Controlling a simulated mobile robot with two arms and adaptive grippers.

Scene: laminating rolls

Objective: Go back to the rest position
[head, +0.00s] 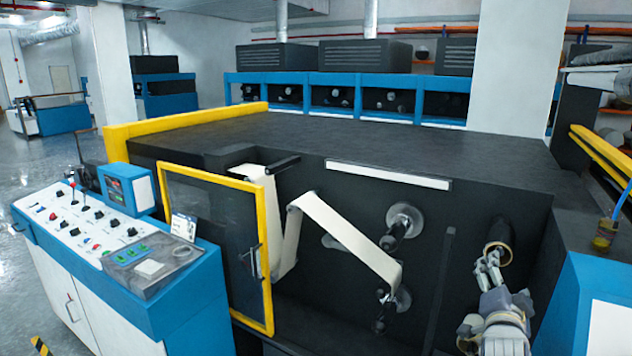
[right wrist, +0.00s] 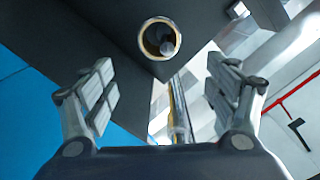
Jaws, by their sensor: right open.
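My right gripper (head: 488,270) is at the lower right of the head view, in front of the dark face of the laminating machine (head: 470,200). In the right wrist view my right gripper (right wrist: 160,95) has its two fingers wide apart with nothing between them. A roll core (head: 498,240) sits on a spindle just beyond the fingertips in the head view. Its round end (right wrist: 160,39) faces the camera in the right wrist view, apart from the fingers. My left gripper is in neither view.
A white web (head: 345,238) runs over rollers on the machine. A yellow-framed door (head: 215,240) stands left of it. A blue control console (head: 130,265) with knobs is at the left. A blue cabinet (head: 585,290) stands close at the right. Open floor shows at the far left.

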